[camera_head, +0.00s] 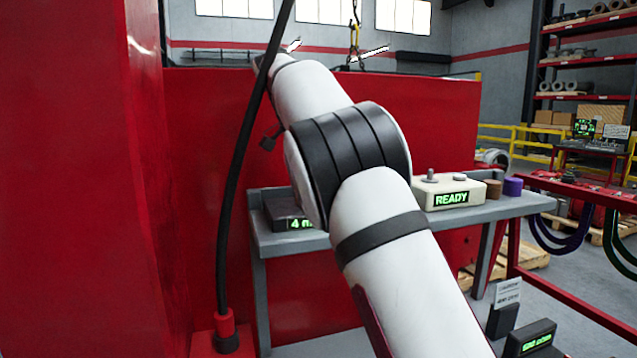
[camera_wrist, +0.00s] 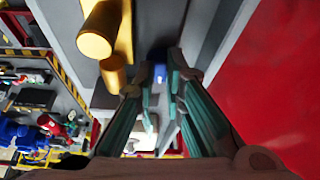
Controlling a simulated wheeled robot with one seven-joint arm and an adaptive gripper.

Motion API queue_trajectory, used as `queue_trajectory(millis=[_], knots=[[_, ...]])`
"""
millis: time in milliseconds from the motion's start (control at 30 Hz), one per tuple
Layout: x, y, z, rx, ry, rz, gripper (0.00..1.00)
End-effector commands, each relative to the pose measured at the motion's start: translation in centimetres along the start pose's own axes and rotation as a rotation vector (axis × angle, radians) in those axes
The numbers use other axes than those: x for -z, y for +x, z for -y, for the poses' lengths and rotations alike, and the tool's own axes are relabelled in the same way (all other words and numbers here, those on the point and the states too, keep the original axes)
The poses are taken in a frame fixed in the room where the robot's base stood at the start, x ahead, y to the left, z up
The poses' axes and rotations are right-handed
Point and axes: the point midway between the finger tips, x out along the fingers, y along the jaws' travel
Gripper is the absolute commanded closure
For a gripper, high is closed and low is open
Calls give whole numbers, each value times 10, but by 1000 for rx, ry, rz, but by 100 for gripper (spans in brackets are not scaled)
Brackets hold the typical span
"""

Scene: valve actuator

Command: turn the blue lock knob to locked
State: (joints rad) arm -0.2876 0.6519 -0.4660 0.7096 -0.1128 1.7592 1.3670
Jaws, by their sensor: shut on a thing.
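In the wrist view, my gripper (camera_wrist: 160,84) reaches forward with its teal-lined fingers on either side of a small blue piece, the blue lock knob (camera_wrist: 160,70). It is shut on the knob. The knob is small and dark there, so its turned position cannot be read. In the head view my white and black arm fills the middle and hides whatever is beyond it; neither my gripper nor the knob can be made out there.
Yellow cylinders (camera_wrist: 98,32) stand close left of my fingers. A red panel (camera_wrist: 275,75) is at right. In the head view, a grey bench (camera_head: 480,210) holds a box reading READY (camera_head: 450,192). A black cable (camera_head: 233,190) hangs left of my arm.

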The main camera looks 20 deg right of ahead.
Motion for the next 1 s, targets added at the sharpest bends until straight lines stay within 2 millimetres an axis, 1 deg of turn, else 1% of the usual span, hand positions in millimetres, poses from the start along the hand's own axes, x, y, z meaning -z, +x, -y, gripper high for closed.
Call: queue_trajectory(millis=[567,600,667,1000], knots=[[-1,1,0,-15,28,3,100],[-1,1,0,-15,28,2,82],[-1,1,0,-14,28,2,69],[0,0,0,-14,28,1,69]])
